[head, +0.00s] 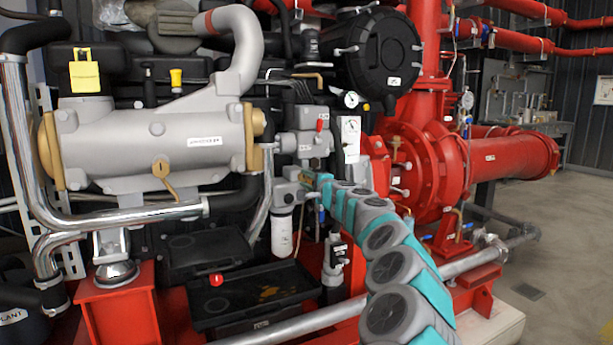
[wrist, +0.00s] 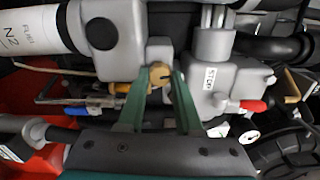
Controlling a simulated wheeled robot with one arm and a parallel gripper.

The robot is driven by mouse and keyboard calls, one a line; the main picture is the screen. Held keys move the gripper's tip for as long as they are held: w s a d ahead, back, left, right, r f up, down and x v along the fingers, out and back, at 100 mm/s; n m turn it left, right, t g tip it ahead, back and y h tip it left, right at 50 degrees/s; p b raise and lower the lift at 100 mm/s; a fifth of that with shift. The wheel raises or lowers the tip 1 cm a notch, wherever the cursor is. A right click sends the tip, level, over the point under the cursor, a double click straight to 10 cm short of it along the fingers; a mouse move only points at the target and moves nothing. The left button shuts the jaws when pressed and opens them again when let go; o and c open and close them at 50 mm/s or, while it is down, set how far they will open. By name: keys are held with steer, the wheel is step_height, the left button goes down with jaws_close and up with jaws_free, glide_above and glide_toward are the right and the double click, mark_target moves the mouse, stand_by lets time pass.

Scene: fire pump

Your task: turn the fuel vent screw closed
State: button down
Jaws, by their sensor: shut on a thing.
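The fuel vent screw (wrist: 160,74) shows in the wrist view as a small brass head on the grey filter housing (wrist: 112,35). My gripper (wrist: 161,79) reaches it with two green fingers, one on each side of the brass head, and is shut on it. The white fuel filter labelled FUEL N2 (wrist: 30,30) joins the same housing at upper left. In the head view my gripper (head: 311,182) is at the housing above a white filter (head: 282,235). The screw is too small and covered to make out there.
A grey block with a STOP label and red knob (wrist: 252,105) is close right of the fingers. A blue-handled valve (wrist: 78,112) is at left. In the head view, a black tray (head: 250,295) lies below, and red pump piping (head: 510,155) stands right.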

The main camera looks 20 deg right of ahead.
mark_target(305, 178)
steer(key=shift+m+p, duration=0.4)
steer(key=shift+m, duration=0.5)
steer(key=c, duration=0.6)
jaws_free()
steer(key=shift+s+d+b, duration=0.15)
steer(key=shift+s+b, duration=0.25)
steer(key=shift+s, duration=1.8)
steer(key=shift+s+f, duration=0.1)
steer(key=shift+s, duration=1.6)
